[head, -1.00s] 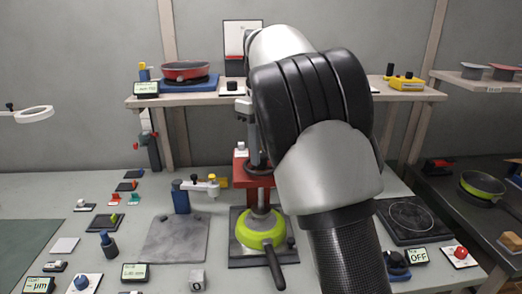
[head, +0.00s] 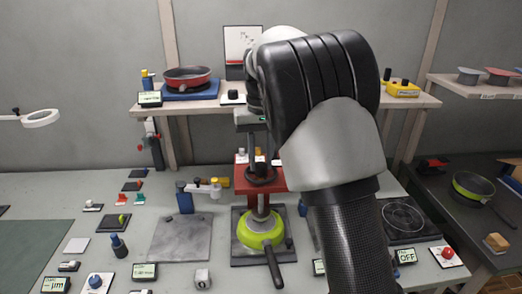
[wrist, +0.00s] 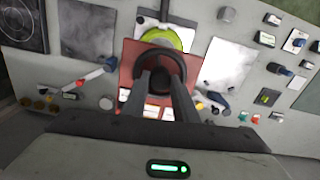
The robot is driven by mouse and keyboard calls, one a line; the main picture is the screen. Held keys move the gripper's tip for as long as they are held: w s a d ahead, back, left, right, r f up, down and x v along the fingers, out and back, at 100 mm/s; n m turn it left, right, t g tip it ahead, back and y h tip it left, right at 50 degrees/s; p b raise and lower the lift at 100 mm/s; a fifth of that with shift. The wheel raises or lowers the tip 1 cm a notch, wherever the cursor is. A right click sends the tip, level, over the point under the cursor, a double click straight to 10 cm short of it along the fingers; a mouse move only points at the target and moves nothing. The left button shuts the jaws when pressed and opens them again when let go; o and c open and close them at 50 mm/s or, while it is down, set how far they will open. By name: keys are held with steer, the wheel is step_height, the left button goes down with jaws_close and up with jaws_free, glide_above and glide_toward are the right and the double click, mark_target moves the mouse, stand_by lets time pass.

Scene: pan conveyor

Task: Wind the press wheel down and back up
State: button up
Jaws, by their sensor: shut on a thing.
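The press is a red frame (head: 242,182) on a dark base plate, in the middle of the bench in the head view. Its black wheel (head: 260,178) lies flat on top, and the wheel (wrist: 182,68) shows as a dark ring in the wrist view. A lime-green pan (head: 258,232) with a dark handle sits under the press ram; its rim (wrist: 166,37) also shows in the wrist view. My gripper (head: 262,163) points down from above and is shut on the wheel; in the wrist view its fingers (wrist: 158,88) reach into the ring. The exact finger contact is hidden.
My arm covers the bench right of the press. A shelf (head: 215,106) behind holds a red pan (head: 188,77). A grey plate (head: 180,238) with a blue post gauge (head: 184,198) stands close left. A hotplate (head: 404,220) is at right.

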steer(key=m+p, duration=0.2)
steer(key=m, duration=0.1)
steer(key=shift+r+m+p, duration=0.2)
steer(key=shift+m+p, duration=0.1)
steer(key=m+p, duration=0.2)
steer(key=m, duration=0.1)
steer(key=shift+m, duration=0.3)
steer(key=m+p, duration=0.2)
steer(key=m, duration=0.1)
steer(key=shift+m, duration=0.4)
steer(key=m+p, duration=0.2)
steer(key=m, duration=0.2)
steer(key=m+p, duration=0.2)
steer(key=m, duration=0.4)
steer(key=shift+w+f+m+p, duration=0.1)
steer(key=shift+f+m+p, duration=0.05)
steer(key=shift+m+p, duration=0.2)
steer(key=m, duration=0.6)
steer(key=o, duration=1.1)
